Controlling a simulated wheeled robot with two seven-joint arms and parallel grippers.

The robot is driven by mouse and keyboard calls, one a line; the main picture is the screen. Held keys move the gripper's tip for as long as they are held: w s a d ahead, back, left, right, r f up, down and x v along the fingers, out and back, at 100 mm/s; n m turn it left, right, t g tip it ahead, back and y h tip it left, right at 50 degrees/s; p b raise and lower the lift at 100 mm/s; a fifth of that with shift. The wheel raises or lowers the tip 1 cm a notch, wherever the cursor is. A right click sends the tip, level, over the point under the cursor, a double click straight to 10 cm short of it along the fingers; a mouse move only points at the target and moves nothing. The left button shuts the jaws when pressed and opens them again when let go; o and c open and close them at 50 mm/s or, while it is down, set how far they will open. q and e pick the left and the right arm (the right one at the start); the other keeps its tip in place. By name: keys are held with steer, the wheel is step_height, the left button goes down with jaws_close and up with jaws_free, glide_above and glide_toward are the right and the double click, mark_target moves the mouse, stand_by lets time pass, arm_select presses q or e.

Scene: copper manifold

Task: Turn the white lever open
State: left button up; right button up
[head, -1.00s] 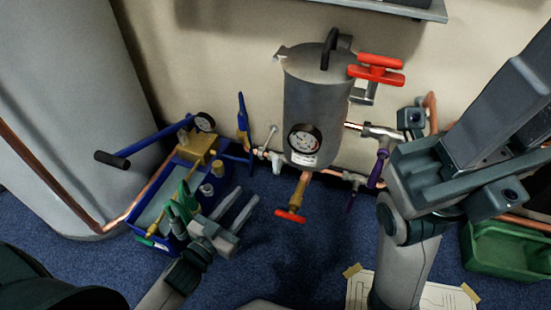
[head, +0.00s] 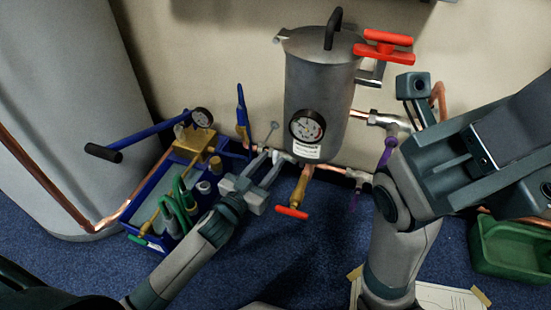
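The white lever (head: 272,131) looks pale grey, with a thin stem and a rounded top. It stands tilted up from the pipe just left of the grey tank (head: 318,95). My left gripper (head: 271,160) is open, with its two fingers pointing up and right toward the pipe just below the lever. The fingertips overlap the valve area in the picture and partly hide it; I cannot tell whether they touch. No object shows between the fingers. My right arm fills the right side; its gripper (head: 430,120) is partly hidden and its opening is unclear.
A blue tote (head: 135,215) with tools stands left of my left gripper. A blue-handled valve (head: 242,108), a red-handled valve (head: 292,212) and a purple lever (head: 388,150) are near the tank. A green bin (head: 510,248) and a paper sheet (head: 450,297) lie at right.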

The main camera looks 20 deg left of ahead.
mark_target(274, 157)
arm_select(q)
steer(key=shift+b+x, duration=0.55)
steer(key=shift+x, duration=1.3)
jaws_close()
